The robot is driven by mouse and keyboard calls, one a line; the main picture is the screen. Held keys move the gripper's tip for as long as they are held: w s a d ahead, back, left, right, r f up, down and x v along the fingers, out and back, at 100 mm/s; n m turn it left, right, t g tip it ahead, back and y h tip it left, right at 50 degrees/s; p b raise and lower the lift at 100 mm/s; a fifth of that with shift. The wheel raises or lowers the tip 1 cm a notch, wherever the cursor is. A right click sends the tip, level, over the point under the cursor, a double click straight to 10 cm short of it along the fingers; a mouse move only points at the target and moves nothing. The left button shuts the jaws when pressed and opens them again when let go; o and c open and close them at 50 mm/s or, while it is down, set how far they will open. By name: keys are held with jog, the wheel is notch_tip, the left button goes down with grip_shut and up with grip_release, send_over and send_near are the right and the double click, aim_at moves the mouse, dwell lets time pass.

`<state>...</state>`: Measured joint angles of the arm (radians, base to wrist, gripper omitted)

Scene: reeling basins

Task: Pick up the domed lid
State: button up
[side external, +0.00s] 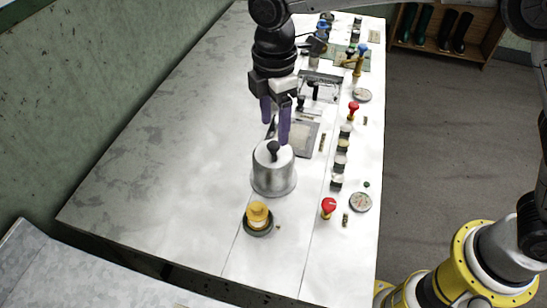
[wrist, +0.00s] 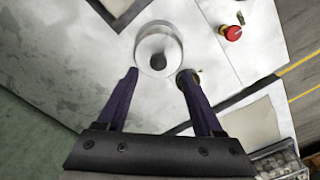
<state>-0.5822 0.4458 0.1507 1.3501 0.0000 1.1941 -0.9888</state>
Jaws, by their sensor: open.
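The domed lid (side external: 272,178) is a pale metallic, pot-like cover with a dark round knob (side external: 273,148) on top. It stands upright on the white worktop. In the wrist view the lid (wrist: 143,42) shows from above, just beyond my fingertips, with its dark knob (wrist: 157,61) near the gap between them. My gripper (side external: 276,124) points down with two purple fingers, open and empty. In the side view its fingertips are just above the knob and slightly behind it. The wrist view shows my gripper (wrist: 159,74) with its fingers spread to either side of the knob.
A yellow-capped fitting (side external: 258,212) on a dark round base stands close in front of the lid. A red button (side external: 328,206) and a round gauge (side external: 360,202) lie to the right. A flat grey plate (side external: 304,140) lies behind. The worktop left of the lid is clear.

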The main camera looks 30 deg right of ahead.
aim_at(273, 144)
jog(key=shift+w+f, duration=0.1)
jog(key=shift+f, duration=2.25)
grip_shut()
jog(key=shift+r, duration=0.1)
